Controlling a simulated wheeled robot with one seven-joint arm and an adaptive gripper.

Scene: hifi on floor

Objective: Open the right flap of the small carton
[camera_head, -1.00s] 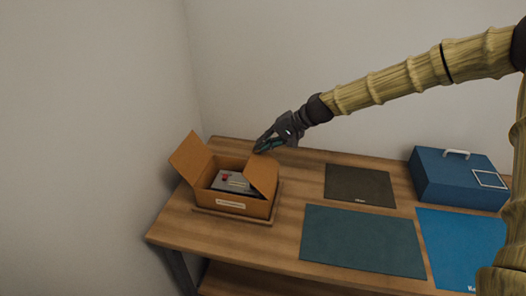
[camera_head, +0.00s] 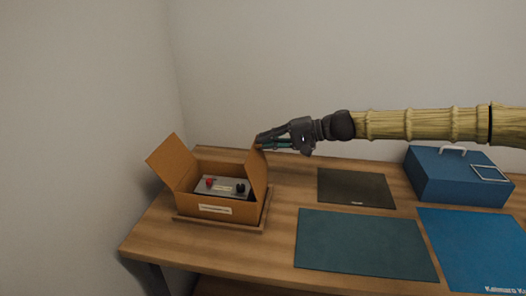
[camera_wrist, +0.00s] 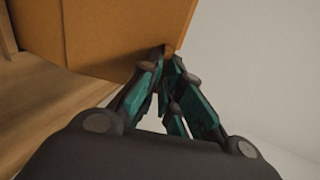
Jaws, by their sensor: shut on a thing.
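The small carton (camera_head: 190,207) stands on a wooden tray at the left of the table. Its left flap (camera_head: 172,161) is open and leans outward. Its right flap (camera_head: 259,176) stands nearly upright. My gripper (camera_head: 260,143) is at the top edge of the right flap, reaching in from the right. In the wrist view my gripper (camera_wrist: 172,58) is closed on the edge of the orange-brown flap (camera_wrist: 115,35). A grey device (camera_head: 222,188) with a red knob and a black knob lies inside the carton.
A dark mat (camera_head: 355,188), a green mat (camera_head: 365,244) and a blue mat (camera_head: 480,245) lie flat to the right. A blue case (camera_head: 440,180) with a handle stands at the back right. A wall (camera_head: 80,120) is close on the left.

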